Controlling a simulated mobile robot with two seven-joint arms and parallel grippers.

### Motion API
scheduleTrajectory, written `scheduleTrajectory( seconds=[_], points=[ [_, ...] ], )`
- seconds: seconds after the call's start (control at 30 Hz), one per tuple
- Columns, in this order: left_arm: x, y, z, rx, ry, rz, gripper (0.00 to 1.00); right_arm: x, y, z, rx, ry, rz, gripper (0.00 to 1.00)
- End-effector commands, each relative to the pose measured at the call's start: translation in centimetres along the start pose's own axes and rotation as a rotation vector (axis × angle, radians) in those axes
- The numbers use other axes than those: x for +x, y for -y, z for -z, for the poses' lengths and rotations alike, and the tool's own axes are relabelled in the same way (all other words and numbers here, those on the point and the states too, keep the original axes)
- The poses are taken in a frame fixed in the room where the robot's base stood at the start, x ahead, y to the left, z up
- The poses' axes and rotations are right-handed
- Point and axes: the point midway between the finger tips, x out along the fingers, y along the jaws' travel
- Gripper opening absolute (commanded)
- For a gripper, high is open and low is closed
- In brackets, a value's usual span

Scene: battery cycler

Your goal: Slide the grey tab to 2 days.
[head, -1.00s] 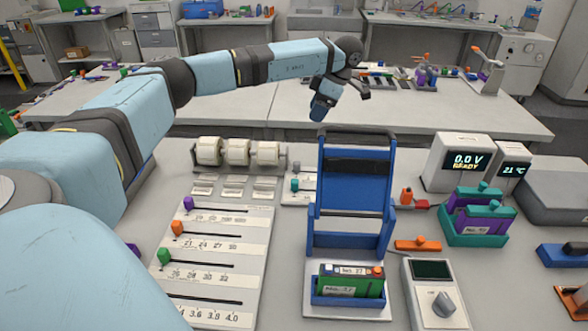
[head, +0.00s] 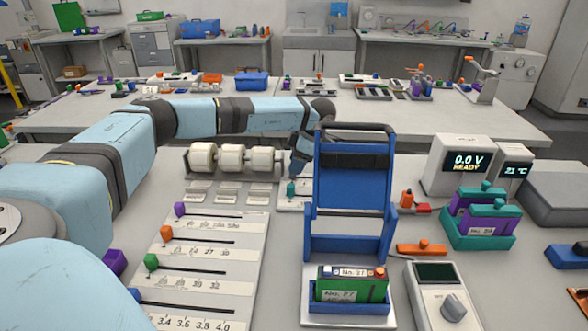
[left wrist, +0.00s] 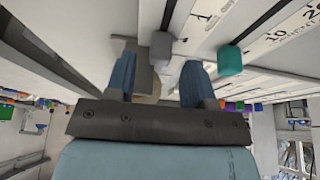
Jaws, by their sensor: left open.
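The grey tab (left wrist: 161,47) shows in the left wrist view, at a dark slot in a white scale panel marked with a 1. It is hidden in the head view. My left gripper (left wrist: 157,70) is open; the grey tab appears between its two blue fingertips, slightly beyond them, and apart from both. In the head view my left gripper (head: 300,165) points down behind the blue frame, which partly hides it. A teal tab (left wrist: 230,61) sits on the neighbouring scale, to the right of the fingers; it also shows in the head view (head: 291,189). My right gripper is not in view.
The tall blue frame (head: 350,190) stands close to the gripper. White rollers (head: 232,158) are to its left. A panel with purple, orange and green sliders (head: 205,260) lies nearer. The voltage display (head: 458,170) stands on the right.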

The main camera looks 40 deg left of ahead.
Motion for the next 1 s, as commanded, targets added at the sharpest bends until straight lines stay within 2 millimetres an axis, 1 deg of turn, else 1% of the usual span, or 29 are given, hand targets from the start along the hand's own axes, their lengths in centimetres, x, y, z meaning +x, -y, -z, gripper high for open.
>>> scheduleTrajectory(
  seconds=[0.03,0.1,0.2,0.5,0.53,0.73,0.9,0.97,1.0],
  points=[
    [0.8,0.0,0.0,0.000,-0.001,0.001,0.49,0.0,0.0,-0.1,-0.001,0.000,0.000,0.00],
    [1.5,0.0,0.0,0.000,-0.001,0.001,0.49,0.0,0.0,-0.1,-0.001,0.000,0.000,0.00],
    [2.0,0.0,0.0,0.000,0.000,0.000,0.49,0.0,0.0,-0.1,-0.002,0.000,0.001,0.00],
    [2.3,0.0,0.0,0.000,0.001,-0.001,0.49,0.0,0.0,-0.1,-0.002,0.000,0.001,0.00],
    [2.3,0.0,0.0,0.000,0.001,-0.001,0.47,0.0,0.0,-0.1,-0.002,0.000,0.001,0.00],
    [2.3,0.0,0.0,0.000,0.000,-0.001,0.01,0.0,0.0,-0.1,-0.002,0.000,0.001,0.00],
    [2.2,0.0,-0.2,0.001,0.001,-0.001,0.00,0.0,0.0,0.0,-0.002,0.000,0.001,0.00],
    [1.9,0.0,-0.8,0.002,0.001,-0.001,0.00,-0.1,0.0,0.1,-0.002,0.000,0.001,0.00],
    [1.5,0.0,-1.4,0.003,0.001,-0.002,0.00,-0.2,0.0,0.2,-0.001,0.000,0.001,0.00]
  ],
)
